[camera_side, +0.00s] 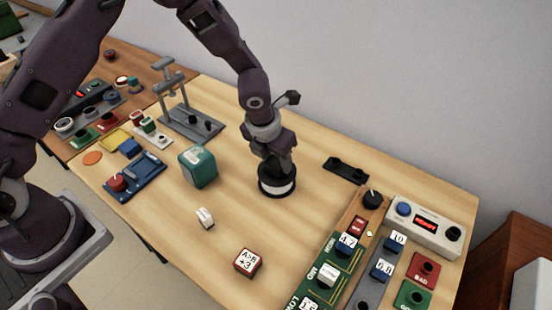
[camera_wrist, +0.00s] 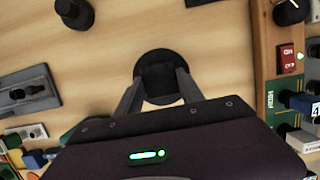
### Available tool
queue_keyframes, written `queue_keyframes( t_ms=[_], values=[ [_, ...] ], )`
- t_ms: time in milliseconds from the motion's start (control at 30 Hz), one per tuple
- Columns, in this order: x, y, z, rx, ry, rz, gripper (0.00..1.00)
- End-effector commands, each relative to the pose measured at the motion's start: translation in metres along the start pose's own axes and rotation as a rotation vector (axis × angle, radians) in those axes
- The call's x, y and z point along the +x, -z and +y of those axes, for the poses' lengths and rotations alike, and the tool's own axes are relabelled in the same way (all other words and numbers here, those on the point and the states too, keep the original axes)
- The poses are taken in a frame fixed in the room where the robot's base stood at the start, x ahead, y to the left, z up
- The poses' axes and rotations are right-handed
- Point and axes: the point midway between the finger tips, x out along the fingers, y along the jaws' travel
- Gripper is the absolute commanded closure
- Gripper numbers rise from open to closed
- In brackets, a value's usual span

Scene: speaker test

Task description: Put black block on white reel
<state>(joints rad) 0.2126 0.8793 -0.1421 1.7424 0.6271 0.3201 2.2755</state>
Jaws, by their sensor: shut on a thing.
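The white reel (camera_side: 278,189) stands upright near the middle of the table, a white band between dark flanges. In the wrist view its round black top (camera_wrist: 160,56) shows below my gripper. My gripper (camera_side: 277,170) is directly over the reel, pointing down. In the wrist view my gripper (camera_wrist: 160,82) is shut on the black block (camera_wrist: 159,76), which lies between the fingertips and within the outline of the reel's top. Black on black makes it hard to tell whether the block touches the reel. In the side view the block is mostly hidden by the gripper.
A teal block (camera_side: 198,166) stands left of the reel. A small white block (camera_side: 205,217) and a red-and-white cube (camera_side: 247,262) lie in front. A black two-knob piece (camera_side: 346,170) is to the right, by panels and a grey display box (camera_side: 425,223). A grey stand (camera_side: 190,121) is behind left.

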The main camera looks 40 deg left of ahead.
Motion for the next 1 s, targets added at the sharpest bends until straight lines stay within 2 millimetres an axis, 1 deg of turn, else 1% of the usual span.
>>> queue_keyframes(
  t_ms=[333, 367, 433, 467, 733, 800, 867, 967, 1000],
  values=[
    [0.004, 0.000, 0.000, 0.000, 0.001, -0.002, 0.99],
    [0.003, 0.000, 0.000, 0.000, 0.000, -0.002, 0.49],
    [0.003, 0.000, 0.000, 0.000, 0.000, -0.002, 0.35],
    [0.003, 0.000, 0.000, 0.000, 0.000, -0.002, 0.33],
    [0.003, 0.000, 0.000, -0.001, 0.000, -0.002, 0.33],
    [-0.001, -0.001, 0.000, -0.002, 0.001, -0.002, 0.33],
    [-0.009, -0.001, 0.000, -0.003, 0.001, -0.003, 0.33],
    [-0.030, -0.002, 0.000, -0.002, 0.002, -0.005, 0.33],
    [-0.041, -0.002, 0.001, -0.003, 0.002, -0.005, 0.33]
  ],
)
